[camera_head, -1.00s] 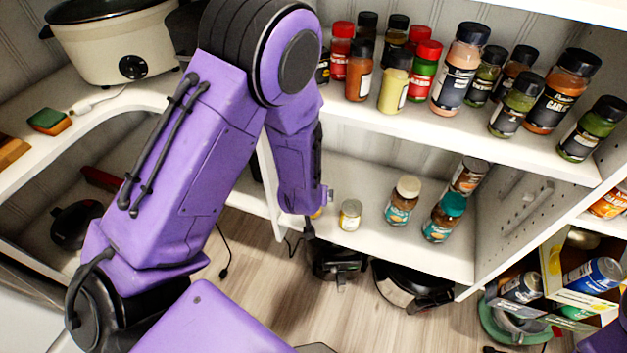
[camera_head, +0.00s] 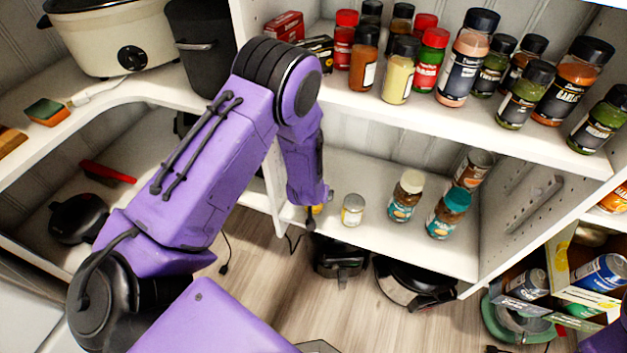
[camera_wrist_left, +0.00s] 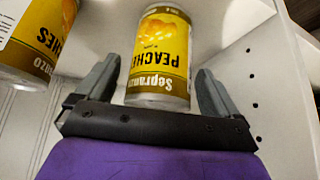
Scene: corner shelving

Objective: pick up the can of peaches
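A yellow can labelled peaches (camera_wrist_left: 160,60) stands between the fingers of my left gripper (camera_wrist_left: 158,82) in the left wrist view, its label upside down there. The fingers are open on either side of it, with no clear contact. In the head view my left forearm reaches into the lower shelf and mostly hides the gripper. Only a yellow sliver, probably this can (camera_head: 317,209), shows beside it. A second similar can (camera_wrist_left: 32,38) is cut off at the left of the wrist view. My right gripper is not in view.
The upper shelf (camera_head: 470,125) with several bottles runs above. A perforated side panel (camera_head: 525,205) bounds the right.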

